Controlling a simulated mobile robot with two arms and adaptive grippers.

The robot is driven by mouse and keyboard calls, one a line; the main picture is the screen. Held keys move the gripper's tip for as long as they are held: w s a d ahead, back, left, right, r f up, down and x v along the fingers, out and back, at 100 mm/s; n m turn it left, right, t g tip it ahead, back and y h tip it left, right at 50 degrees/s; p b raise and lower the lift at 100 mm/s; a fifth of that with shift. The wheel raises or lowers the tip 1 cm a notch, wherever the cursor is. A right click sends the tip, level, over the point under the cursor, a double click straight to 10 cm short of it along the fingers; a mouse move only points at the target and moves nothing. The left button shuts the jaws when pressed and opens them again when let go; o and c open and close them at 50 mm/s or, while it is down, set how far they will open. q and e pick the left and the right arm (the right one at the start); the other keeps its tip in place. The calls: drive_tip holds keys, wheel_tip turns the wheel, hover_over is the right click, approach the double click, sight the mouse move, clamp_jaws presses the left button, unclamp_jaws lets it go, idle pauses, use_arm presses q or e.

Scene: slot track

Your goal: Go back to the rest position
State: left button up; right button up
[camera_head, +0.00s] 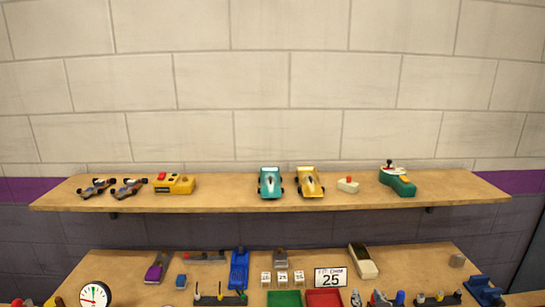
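Neither of my grippers can be made out in the head view. The picture looks at a wall with an upper shelf (225,198) and a lower wooden surface (110,265) below it. No arm of mine clearly reaches over either one. The bottom edge of the picture cuts off the front of the lower surface.
The upper shelf holds a teal car (270,183), a yellow car (310,183), a yellow box (174,184) and a green controller (398,182). Below stand a clock (95,295), a green tray (284,299), a red tray (323,299) and a number sign (330,278).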

drive_tip(key=s+a+f+n+g+y, duration=0.1)
drive_tip(key=s+f+g, duration=0.2)
drive_tip(key=s+f, duration=0.55)
drive_tip(key=s+f+n+g, duration=0.1)
drive_tip(key=s+f+g, duration=0.35)
drive_tip(key=s, duration=0.75)
drive_tip(key=s+a+f+n+g+y, duration=0.1)
drive_tip(key=s+f+g, duration=0.1)
drive_tip(key=s+f, duration=0.65)
drive_tip(key=s+f+g+b, duration=0.1)
drive_tip(key=s+f, duration=0.1)
drive_tip(key=f, duration=1.1)
drive_tip(key=s+f+g+b, duration=0.1)
drive_tip(key=s+f, duration=0.1)
drive_tip(key=f, duration=1.1)
use_arm(q)
drive_tip(key=f, duration=0.2)
drive_tip(key=shift+s+f+b, duration=0.3)
drive_tip(key=shift+f+b, duration=0.05)
drive_tip(key=shift+f, duration=0.05)
use_arm(e)
drive_tip(key=s+d+f, duration=0.3)
drive_tip(key=s+f, duration=1.3)
drive_tip(key=shift+s+g, duration=0.3)
drive_tip(key=shift+g, duration=0.05)
